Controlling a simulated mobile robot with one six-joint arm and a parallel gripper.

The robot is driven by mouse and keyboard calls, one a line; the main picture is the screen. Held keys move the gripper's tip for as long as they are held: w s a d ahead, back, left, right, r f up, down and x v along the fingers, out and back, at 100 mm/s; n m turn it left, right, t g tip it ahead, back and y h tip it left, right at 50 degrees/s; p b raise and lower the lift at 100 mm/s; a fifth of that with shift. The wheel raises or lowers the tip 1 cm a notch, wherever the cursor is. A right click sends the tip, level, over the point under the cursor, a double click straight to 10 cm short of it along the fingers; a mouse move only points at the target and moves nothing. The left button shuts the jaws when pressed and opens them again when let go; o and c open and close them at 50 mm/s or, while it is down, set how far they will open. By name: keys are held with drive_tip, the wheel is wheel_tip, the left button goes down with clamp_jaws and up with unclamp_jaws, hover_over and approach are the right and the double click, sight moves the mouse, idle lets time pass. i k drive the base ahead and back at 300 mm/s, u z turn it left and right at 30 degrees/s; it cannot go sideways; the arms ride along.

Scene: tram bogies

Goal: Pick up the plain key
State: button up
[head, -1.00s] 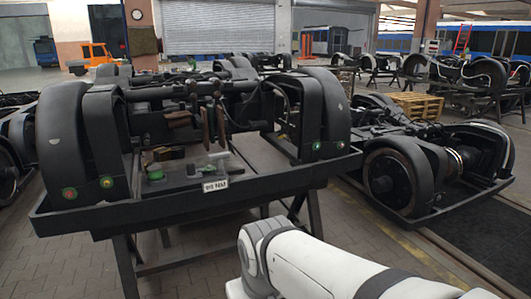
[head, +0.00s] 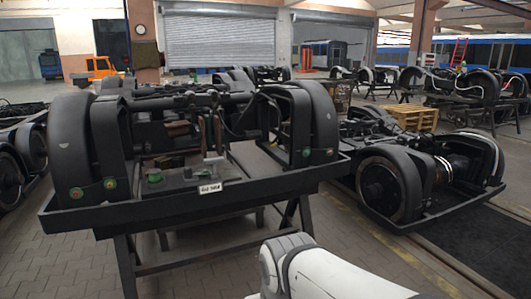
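I cannot make out the plain key for certain in the head view. Small items lie on the front ledge of the near bogie stand (head: 270,187): a green round piece (head: 154,175), a pale grey piece (head: 213,166) and a white label (head: 210,188) with dark lettering, too small to read surely. They are too small and dark to tell which, if any, is a key. My gripper is out of the picture; only a white and grey link of my arm shows at the bottom right, in front of the stand.
A dark bogie (head: 190,115) rests on the stand, with a large curved guard at each side. A second bogie (head: 400,180) sits low at the right. Wooden pallets (head: 410,116) lie behind it. Paved floor (head: 60,265) is clear at the front left.

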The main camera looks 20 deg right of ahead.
sight(214, 162)
drive_tip(key=z, duration=0.65)
drive_tip(key=i, duration=1.3)
drive_tip(key=z, duration=0.45)
drive_tip(key=i, duration=0.7)
drive_tip(key=u, duration=1.85)
drive_tip(key=k, duration=1.2)
drive_tip(key=u, duration=0.75)
drive_tip(key=i, duration=1.85)
drive_tip(key=z, duration=0.35)
